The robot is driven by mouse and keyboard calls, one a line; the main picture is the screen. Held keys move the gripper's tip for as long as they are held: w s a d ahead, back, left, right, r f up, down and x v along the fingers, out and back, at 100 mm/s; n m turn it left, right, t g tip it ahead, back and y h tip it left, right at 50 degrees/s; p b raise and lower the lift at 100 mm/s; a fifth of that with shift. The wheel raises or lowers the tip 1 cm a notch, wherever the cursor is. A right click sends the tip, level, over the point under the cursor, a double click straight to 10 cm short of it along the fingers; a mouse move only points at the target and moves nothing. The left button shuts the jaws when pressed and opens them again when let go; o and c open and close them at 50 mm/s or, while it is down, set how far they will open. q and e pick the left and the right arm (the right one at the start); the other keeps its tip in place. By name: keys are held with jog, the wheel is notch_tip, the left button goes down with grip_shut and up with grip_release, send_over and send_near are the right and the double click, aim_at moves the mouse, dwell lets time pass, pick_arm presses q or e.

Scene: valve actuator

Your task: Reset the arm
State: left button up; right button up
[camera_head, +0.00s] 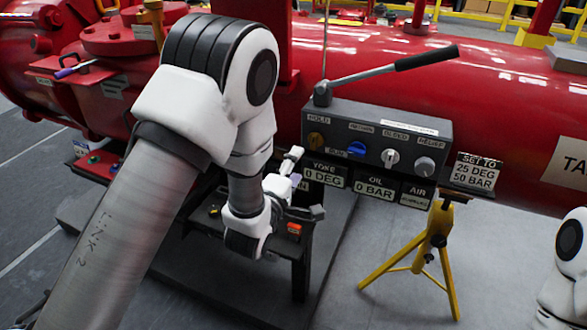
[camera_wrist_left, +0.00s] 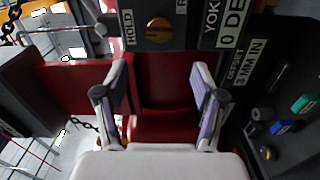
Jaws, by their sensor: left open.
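My left gripper (camera_head: 304,184) is open in front of the grey control box (camera_head: 375,135), to the left of its displays. In the left wrist view the gripper (camera_wrist_left: 162,88) has its two fingers spread, with nothing between them. The box carries an orange knob (camera_head: 316,138) by the HOLD label, a blue knob (camera_head: 357,149), a white knob (camera_head: 390,157) and a grey knob (camera_head: 424,165). The orange knob also shows in the wrist view (camera_wrist_left: 159,30), beyond the fingers. A hand lever (camera_head: 385,69) with a black grip slopes up rightward above the box. My right gripper is out of frame.
Displays read YOKE 0 DEG (camera_head: 324,174) and OIL 0 BAR (camera_head: 374,188). A SET TO 25 DEG 50 BAR sign (camera_head: 474,173) stands by a yellow tripod (camera_head: 437,240). A dark bench (camera_head: 301,270) with small items is under my left gripper. A red cylinder (camera_head: 500,110) fills the back.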

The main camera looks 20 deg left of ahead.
pick_arm(q)
jog(key=shift+s, duration=0.5)
jog(key=s+a+f+g+p, duration=0.1)
jog(key=s+f+g, duration=0.1)
jog(key=s+f, duration=0.35)
jog(key=s+a+f+m+g+y+p, duration=0.1)
jog(key=s+f+g, duration=0.15)
jog(key=f, duration=0.55)
jog(key=s+a+f+g+p, duration=0.1)
jog(key=s+a+f+g, duration=0.2)
jog(key=f, duration=0.4)
jog(key=s+f+m+g, duration=0.4)
jog(key=s+m, duration=0.3)
jog(key=s, duration=0.4)
jog(key=s+d+f+m+g, duration=0.1)
jog(key=s+f+m+g, duration=0.4)
jog(key=s+m, duration=0.3)
jog(key=s+g, duration=0.1)
jog(key=s, duration=0.3)
jog(key=shift+d+f+m+g+h, duration=0.15)
jog(key=shift+m+g+h, duration=0.15)
jog(key=shift+g, duration=0.05)
